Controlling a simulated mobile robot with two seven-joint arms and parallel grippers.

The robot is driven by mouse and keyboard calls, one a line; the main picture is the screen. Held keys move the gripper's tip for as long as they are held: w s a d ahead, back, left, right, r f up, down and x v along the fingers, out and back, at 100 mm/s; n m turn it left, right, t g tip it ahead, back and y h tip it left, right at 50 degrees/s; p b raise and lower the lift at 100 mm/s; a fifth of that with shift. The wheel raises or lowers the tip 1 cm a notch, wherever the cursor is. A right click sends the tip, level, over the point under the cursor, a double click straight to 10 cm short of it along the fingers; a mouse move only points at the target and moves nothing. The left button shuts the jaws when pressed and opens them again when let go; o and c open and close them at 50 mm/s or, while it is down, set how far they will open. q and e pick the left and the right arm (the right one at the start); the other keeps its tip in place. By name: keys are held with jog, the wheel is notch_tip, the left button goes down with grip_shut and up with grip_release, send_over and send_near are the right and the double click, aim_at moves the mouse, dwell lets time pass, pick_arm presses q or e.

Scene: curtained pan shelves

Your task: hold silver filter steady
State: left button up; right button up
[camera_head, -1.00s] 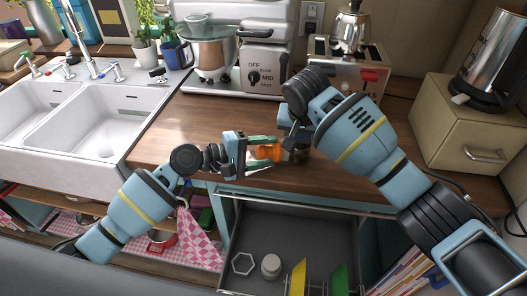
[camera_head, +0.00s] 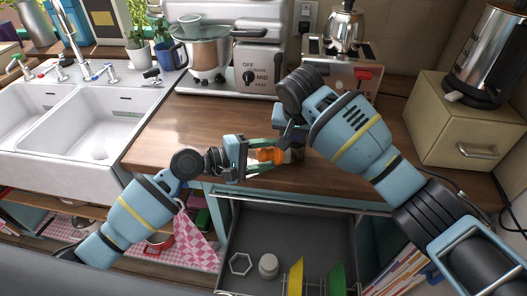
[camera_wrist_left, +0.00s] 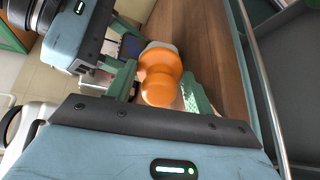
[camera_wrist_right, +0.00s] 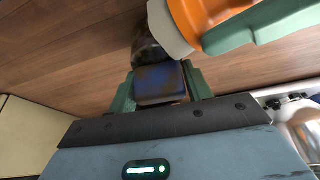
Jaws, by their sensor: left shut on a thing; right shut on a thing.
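My left gripper (camera_head: 262,157) is shut on the orange handle (camera_head: 268,155) of a piece above the counter's front edge. In the left wrist view the rounded orange handle (camera_wrist_left: 160,78) sits between the green fingers. A pale grey end (camera_wrist_right: 166,28), possibly the silver filter, shows on it in the right wrist view. My right gripper (camera_wrist_right: 160,88) is shut on a dark blue block (camera_wrist_right: 160,80). A dark, glossy round part (camera_wrist_right: 147,44) lies just beyond the block, close beside the grey end. I cannot tell whether they touch. My right arm hides part of this in the head view.
A mixer-like machine (camera_head: 262,82) and a toaster-like appliance (camera_head: 360,85) stand behind. The counter (camera_head: 185,140) left of my grippers is clear.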

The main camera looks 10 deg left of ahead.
pick_arm(q)
jog(key=shift+w+a, duration=0.25)
jog(key=shift+w, duration=0.3)
jog(key=shift+w+a, duration=0.2)
jog(key=shift+w, duration=0.3)
jog(key=shift+w+a, duration=0.3)
jog(key=shift+w, duration=0.15)
jog(key=c, duration=0.4)
jog(key=shift+s+d, duration=0.4)
jog(key=shift+s, duration=0.35)
jog(key=shift+s+d, duration=0.4)
jog(key=shift+s, duration=0.35)
jog(key=shift+w+a, duration=0.45)
jog(key=shift+w, duration=0.3)
jog(key=shift+w+a, duration=0.4)
jog(key=shift+w, duration=0.3)
jog(key=shift+s+d, duration=0.35)
jog(key=shift+s, duration=0.4)
jog(key=shift+s+d, duration=0.4)
jog(key=shift+s, duration=0.25)
jog(key=shift+w, duration=0.1)
